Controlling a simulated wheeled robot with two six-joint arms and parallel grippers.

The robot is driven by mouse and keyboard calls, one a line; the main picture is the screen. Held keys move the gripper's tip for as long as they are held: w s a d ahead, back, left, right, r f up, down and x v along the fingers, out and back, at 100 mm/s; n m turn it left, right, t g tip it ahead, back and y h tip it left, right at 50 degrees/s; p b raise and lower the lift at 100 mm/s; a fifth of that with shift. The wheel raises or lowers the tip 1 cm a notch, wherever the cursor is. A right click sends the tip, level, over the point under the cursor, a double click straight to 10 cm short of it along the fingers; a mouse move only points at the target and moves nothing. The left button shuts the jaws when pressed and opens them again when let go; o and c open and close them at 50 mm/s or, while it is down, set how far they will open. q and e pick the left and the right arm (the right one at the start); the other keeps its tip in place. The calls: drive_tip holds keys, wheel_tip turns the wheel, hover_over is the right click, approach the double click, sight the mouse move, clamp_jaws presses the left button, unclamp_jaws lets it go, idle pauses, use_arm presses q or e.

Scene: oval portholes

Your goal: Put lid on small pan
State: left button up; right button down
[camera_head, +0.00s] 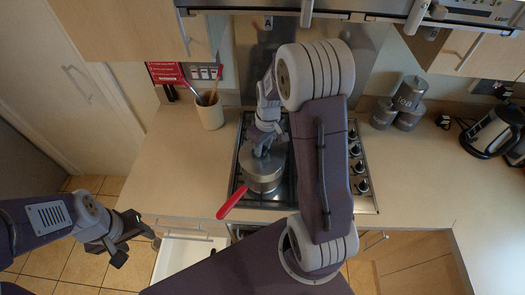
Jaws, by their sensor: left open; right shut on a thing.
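The small pan (263,185) is a silver pot with a red handle (233,201) pointing toward the front left. It stands on the hob. The grey lid (272,168) is at the pan's top, and I cannot tell whether it is fully seated. My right gripper (262,150) reaches down over the pan and is shut on the lid, with its fingertips partly hidden by my arm. My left gripper (137,237) is open and empty, off to the left in front of the counter.
The gas hob (283,201) has knobs on its right side. A utensil pot (209,113) stands left of the hob. Metal canisters (408,97) and a kettle (493,130) stand at the right. An open white drawer (183,255) is below the counter. The range hood overhangs the back.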

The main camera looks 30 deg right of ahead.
sight(264, 152)
drive_tip(key=shift+s+r, duration=0.1)
drive_tip(key=shift+s, duration=0.2)
drive_tip(key=f, duration=0.2)
drive_tip(key=f+p, duration=0.1)
drive_tip(key=shift+s+a+f, duration=0.1)
drive_tip(key=shift+s+f, duration=0.15)
drive_tip(key=shift+w+f, duration=0.35)
drive_tip(key=shift+w, duration=0.1)
drive_tip(key=c, duration=1.3)
unclamp_jaws()
drive_tip(key=shift+o, duration=1.1)
drive_tip(key=shift+s+r, duration=0.1)
drive_tip(key=shift+s, duration=0.1)
drive_tip(key=shift+s+r, duration=0.1)
drive_tip(key=shift+s, duration=0.05)
